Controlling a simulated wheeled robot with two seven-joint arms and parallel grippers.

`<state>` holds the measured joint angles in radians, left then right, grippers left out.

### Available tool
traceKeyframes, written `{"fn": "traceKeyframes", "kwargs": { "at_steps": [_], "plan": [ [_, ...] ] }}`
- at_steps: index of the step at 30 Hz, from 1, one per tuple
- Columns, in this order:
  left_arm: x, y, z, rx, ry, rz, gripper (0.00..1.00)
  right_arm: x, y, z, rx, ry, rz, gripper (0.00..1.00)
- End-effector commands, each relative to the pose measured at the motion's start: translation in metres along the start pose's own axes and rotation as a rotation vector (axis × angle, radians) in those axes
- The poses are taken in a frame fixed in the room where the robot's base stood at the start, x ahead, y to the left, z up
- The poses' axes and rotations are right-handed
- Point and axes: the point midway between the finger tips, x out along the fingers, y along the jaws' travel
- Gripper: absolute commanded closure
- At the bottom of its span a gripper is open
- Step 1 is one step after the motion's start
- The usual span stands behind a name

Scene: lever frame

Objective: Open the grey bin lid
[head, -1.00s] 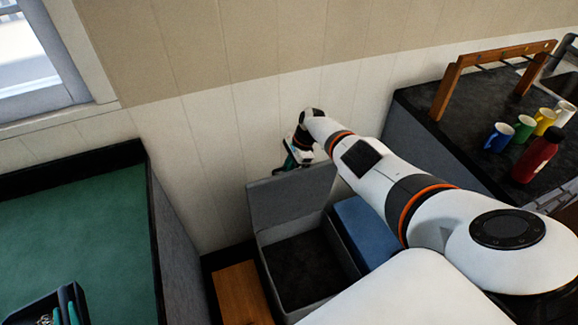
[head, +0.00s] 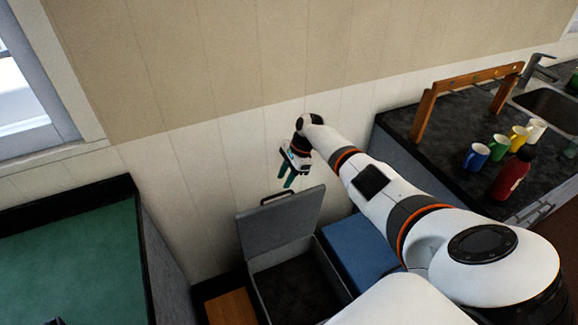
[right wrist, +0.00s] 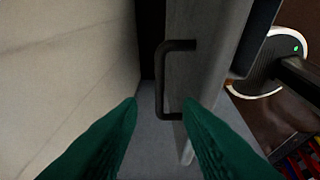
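The grey bin lid (head: 281,221) stands raised, nearly upright, at the back of the open grey bin (head: 262,300). Its dark handle (head: 275,197) is at the lid's top edge; the handle also shows in the right wrist view (right wrist: 163,80). My right gripper (head: 289,182) is just above the lid's top edge, near the handle and apart from it. Only a dark sliver, probably of my left gripper (head: 58,321), shows at the bottom left edge.
A blue bin (head: 358,250) stands right of the grey one, and a wooden surface (head: 231,307) is at left. A green-topped counter (head: 70,265) is farther left. The right counter holds several mugs (head: 500,147), a red bottle (head: 511,175) and a wooden rack (head: 470,83).

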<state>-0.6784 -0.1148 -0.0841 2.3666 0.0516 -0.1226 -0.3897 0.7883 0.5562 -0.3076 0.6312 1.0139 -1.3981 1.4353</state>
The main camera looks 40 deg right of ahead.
Motion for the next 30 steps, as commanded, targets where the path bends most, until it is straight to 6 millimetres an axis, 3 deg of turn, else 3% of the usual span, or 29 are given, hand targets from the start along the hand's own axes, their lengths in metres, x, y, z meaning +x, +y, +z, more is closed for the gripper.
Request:
{"fn": "traceKeyframes", "kwargs": {
  "at_steps": [3, 8, 30],
  "plan": [
    [0.000, 0.000, 0.001, 0.000, -0.001, 0.000, 1.00, -0.018, 0.000, 0.001, 0.000, 0.000, 0.002, 0.68],
    [0.000, 0.000, 0.002, 0.000, -0.001, 0.001, 1.00, -0.029, 0.000, 0.001, 0.001, -0.001, 0.000, 0.68],
    [0.000, 0.000, 0.002, 0.000, -0.001, 0.000, 1.00, -0.030, 0.000, 0.000, 0.001, 0.000, -0.001, 0.68]
  ]
}}
